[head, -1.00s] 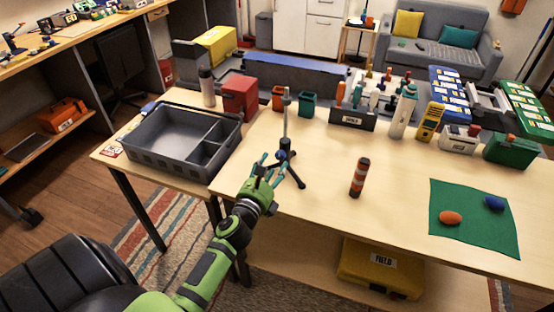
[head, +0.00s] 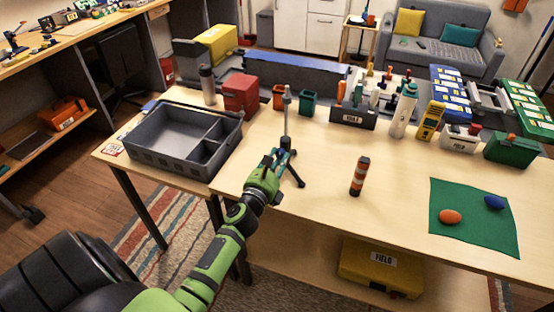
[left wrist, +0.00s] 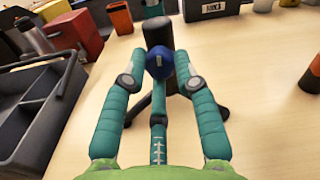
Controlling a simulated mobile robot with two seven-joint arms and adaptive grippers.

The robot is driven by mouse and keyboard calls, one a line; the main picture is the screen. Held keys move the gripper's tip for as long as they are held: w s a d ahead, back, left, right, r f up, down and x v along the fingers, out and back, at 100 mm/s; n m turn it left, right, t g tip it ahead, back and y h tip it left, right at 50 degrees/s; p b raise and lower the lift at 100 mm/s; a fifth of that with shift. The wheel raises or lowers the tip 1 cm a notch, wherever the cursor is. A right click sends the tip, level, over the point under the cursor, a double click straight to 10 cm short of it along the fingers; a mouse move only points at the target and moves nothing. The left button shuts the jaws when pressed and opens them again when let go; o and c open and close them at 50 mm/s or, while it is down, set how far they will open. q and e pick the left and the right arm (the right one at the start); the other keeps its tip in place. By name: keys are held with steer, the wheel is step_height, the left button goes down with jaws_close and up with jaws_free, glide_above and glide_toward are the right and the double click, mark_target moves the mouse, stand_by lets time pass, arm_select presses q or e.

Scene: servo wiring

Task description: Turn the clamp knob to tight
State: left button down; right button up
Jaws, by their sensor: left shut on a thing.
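A black tripod stand (head: 286,128) with a grey upper pole stands upright near the table's left front. Its blue clamp knob (left wrist: 159,63) carries a short white mark, which looks about upright in the left wrist view. My left gripper (head: 281,156) reaches the stand from the front. In the left wrist view my teal fingers (left wrist: 160,60) close on the knob from both sides, with a third finger below. In the head view the gripper mostly hides the knob. My right gripper is not in view.
A grey divided tray (head: 170,157) stands left of the stand. An orange-and-black striped cylinder (head: 359,177) stands to the right. A green mat (head: 475,222) holds an orange and a blue piece. Bins, bottles and boxes line the back. The front middle of the table is clear.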

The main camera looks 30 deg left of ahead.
arm_select(q)
steer(key=shift+m, duration=0.3)
steer(key=m, duration=0.3)
steer(key=shift+m, duration=0.4)
steer(key=m, duration=0.4)
steer(key=shift+d+m+p, duration=0.1)
steer(key=shift+m+p, duration=0.2)
steer(key=shift+p, duration=0.1)
steer(key=m, duration=0.4)
steer(key=m+p, duration=0.1)
steer(key=m, duration=0.3)
steer(key=shift+m, duration=0.3)
steer(key=c, duration=1)
jaws_free()
steer(key=shift+o, duration=0.2)
